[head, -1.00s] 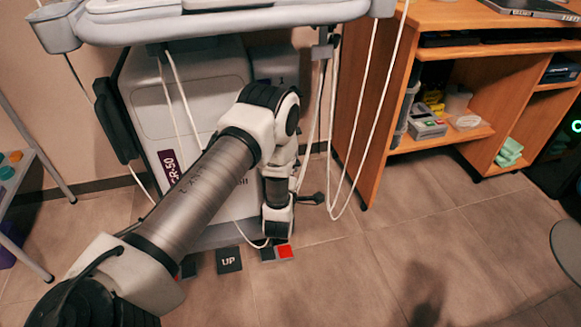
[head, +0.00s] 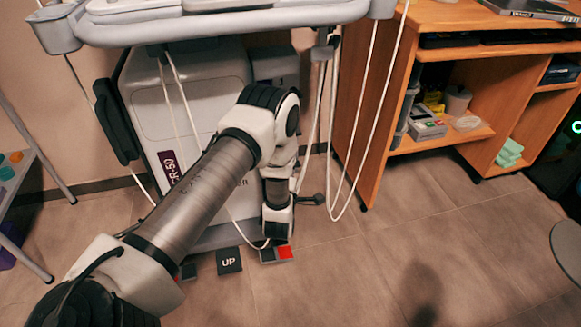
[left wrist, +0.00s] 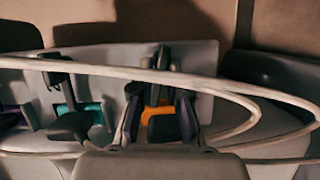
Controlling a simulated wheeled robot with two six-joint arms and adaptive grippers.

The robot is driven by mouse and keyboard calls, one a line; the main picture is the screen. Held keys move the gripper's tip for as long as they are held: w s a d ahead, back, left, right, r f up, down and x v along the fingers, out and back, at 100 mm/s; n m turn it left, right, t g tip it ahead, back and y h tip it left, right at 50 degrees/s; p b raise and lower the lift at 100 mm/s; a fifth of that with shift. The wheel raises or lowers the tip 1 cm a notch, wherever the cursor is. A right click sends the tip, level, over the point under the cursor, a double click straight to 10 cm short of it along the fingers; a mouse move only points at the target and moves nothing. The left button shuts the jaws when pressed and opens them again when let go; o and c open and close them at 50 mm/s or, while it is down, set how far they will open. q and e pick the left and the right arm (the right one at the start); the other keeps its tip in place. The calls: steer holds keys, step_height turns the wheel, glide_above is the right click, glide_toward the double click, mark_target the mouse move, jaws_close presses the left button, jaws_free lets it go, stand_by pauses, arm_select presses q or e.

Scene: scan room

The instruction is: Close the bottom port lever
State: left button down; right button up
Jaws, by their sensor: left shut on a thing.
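In the left wrist view a row of ports stands on the grey machine side. One port has an orange part (left wrist: 160,112) with a black lever (left wrist: 163,62) rising from it. My left gripper (left wrist: 157,103) has its fingers on both sides of this black lever and is shut on it. A teal port (left wrist: 92,112) with its own black lever (left wrist: 66,92) is to the left, and a purple port (left wrist: 12,118) is at the far left edge. In the head view my left arm reaches the side of the ultrasound machine (head: 190,95), and my fingers are hidden. My right gripper is in neither view.
White cables (head: 372,110) hang beside the machine; one white cable (left wrist: 130,72) crosses in front of the ports in the wrist view. Foot pedals (head: 229,261) are at the machine's base. A wooden desk (head: 375,100) stands to the right. The floor in front is clear.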

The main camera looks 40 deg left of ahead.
arm_select(q)
steer(key=shift+s+f, duration=0.15)
steer(key=shift+f, duration=0.05)
steer(key=c, duration=1.2)
jaws_free()
steer(key=shift+a, duration=0.1)
steer(key=shift+c, duration=0.2)
